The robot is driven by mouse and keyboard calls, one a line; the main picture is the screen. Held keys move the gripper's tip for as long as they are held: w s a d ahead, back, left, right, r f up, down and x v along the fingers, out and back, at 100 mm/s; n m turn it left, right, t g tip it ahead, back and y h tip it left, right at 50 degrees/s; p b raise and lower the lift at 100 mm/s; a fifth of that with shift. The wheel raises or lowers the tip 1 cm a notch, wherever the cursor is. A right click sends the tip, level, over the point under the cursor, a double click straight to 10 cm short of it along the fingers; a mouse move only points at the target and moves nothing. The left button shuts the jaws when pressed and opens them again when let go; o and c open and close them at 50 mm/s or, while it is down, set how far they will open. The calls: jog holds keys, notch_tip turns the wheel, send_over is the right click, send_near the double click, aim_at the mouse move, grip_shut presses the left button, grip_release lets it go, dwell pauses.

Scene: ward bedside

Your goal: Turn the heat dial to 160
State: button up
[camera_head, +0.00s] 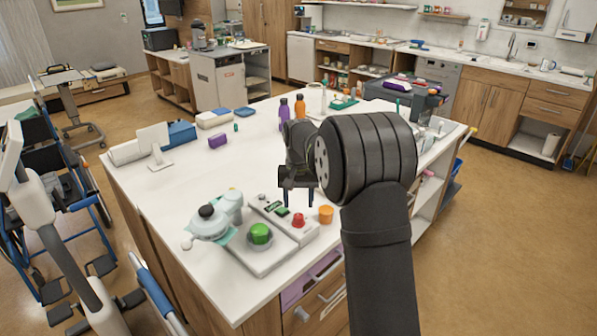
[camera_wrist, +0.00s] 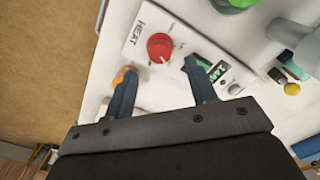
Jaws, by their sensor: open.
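The red heat dial (camera_wrist: 160,47) sits on a pale control panel (camera_wrist: 135,42) beside the printed word HEAT. It also shows in the head view (camera_head: 298,220), at the panel's right end. Its white pointer mark is visible in the wrist view. A dark display (camera_wrist: 219,72) on the same panel shows green digits that I cannot read for certain. My gripper (camera_wrist: 157,70) is open and empty, with its two fingers apart. In the wrist view the dial appears just beyond the fingertips, roughly between them. In the head view my gripper (camera_head: 297,203) is just behind the panel.
An orange cup (camera_head: 326,214) stands right beside the panel. A green round object (camera_head: 260,233) is on the unit's left part, and a pale device with a black knob (camera_head: 207,212) stands left of it. Purple (camera_head: 284,110) and orange bottles (camera_head: 300,107) stand farther back. The left counter has free room.

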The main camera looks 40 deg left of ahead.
aim_at(299, 215)
notch_tip(299, 215, up, 12)
jog(key=shift+f, duration=0.15)
jog(key=shift+f, duration=0.15)
dwell(0.5)
notch_tip(299, 215, down, 17)
jog(key=shift+f, duration=0.1)
dwell(0.5)
